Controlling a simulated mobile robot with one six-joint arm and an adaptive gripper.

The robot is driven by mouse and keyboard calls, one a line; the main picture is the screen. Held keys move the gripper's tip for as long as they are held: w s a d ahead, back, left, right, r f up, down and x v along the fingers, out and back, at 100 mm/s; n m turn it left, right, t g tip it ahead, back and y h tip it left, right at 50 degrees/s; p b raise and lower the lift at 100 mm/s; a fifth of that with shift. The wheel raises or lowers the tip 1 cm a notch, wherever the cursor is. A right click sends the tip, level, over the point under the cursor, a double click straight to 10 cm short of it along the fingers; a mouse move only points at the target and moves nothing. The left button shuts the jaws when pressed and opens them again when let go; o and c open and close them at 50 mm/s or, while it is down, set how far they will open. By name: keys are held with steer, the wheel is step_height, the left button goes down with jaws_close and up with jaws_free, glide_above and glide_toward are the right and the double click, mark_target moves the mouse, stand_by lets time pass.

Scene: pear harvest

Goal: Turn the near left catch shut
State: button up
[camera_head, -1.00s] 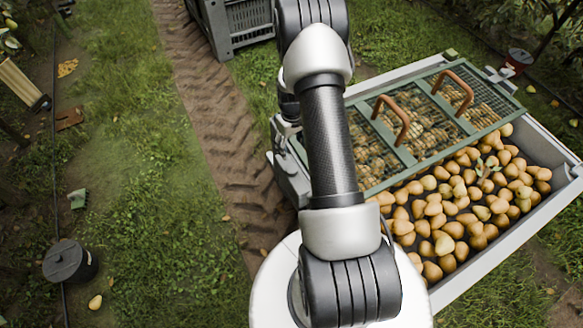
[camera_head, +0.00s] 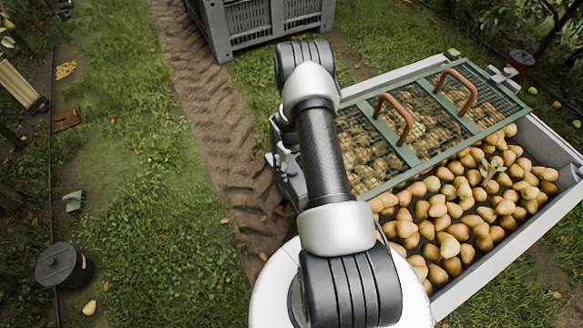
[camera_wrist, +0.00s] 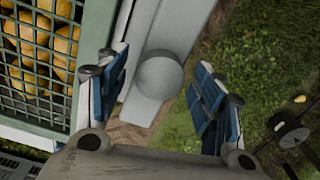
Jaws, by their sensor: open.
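In the wrist view, my gripper (camera_wrist: 160,82) is open, with one blue-padded finger on each side of a smooth light-grey round knob (camera_wrist: 160,74). The knob sits on a grey bar beside the lid's edge and looks like the catch. Which way it is turned, I cannot tell. No finger clearly touches it. The green-framed mesh lid (camera_head: 398,150), with two brown handles, lies over the far left part of the grey pear bin (camera_head: 468,272). The lid's mesh also shows in the wrist view (camera_wrist: 40,50). My arm hides the gripper in the head view.
Many loose pears (camera_head: 462,215) fill the uncovered part of the bin. A large grey crate (camera_head: 265,25) stands beyond, past the dirt track. A dark lidded bucket (camera_head: 64,266) stands at the far left. Grass between bucket and track is clear.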

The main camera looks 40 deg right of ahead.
steer(key=shift+c, duration=0.5)
jaws_close()
